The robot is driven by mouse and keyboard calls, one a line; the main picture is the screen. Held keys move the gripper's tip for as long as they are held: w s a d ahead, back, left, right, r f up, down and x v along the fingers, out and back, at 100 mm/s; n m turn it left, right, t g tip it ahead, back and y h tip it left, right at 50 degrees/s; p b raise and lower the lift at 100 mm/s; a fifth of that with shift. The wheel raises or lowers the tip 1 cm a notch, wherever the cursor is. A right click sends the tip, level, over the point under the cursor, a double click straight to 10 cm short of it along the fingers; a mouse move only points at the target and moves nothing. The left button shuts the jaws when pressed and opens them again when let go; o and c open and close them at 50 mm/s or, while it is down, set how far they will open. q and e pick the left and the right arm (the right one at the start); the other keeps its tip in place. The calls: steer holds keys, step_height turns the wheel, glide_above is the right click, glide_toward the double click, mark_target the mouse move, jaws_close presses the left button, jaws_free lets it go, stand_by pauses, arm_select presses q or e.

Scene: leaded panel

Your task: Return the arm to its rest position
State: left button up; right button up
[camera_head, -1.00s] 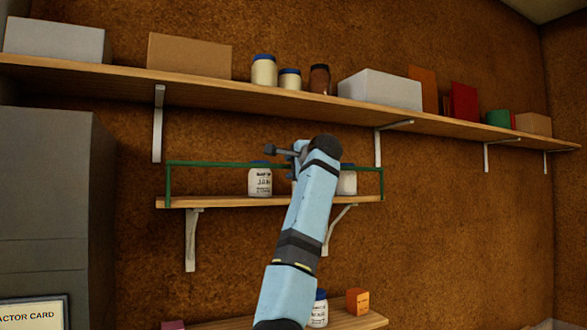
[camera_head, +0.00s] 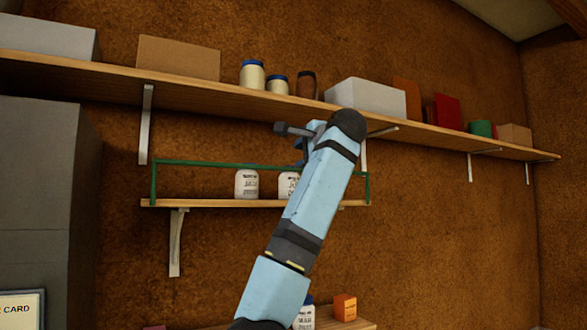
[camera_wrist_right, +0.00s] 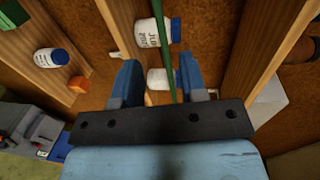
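My right arm rises across the middle of the head view, with its right gripper (camera_head: 303,146) at the top, mostly hidden behind the arm, in front of the small shelf (camera_head: 220,203) with a green rail (camera_head: 215,163). In the wrist view the right gripper (camera_wrist_right: 158,82) is open, its two blue fingers apart with nothing held. The green rail and a white jar (camera_wrist_right: 158,78) show beyond the gap. Two white labelled jars stand on the small shelf, one (camera_head: 246,184) left and one (camera_head: 287,185) partly behind my arm. My left gripper is not in view.
A long upper shelf (camera_head: 200,93) holds boxes, jars and books above the arm. A lower shelf (camera_head: 350,324) holds a jar (camera_head: 304,316) and an orange box (camera_head: 345,307). A grey cabinet (camera_head: 45,190) stands at left. The wall area right of the arm is clear.

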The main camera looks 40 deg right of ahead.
steer(key=shift+s+a, duration=0.15)
steer(key=shift+s, duration=0.35)
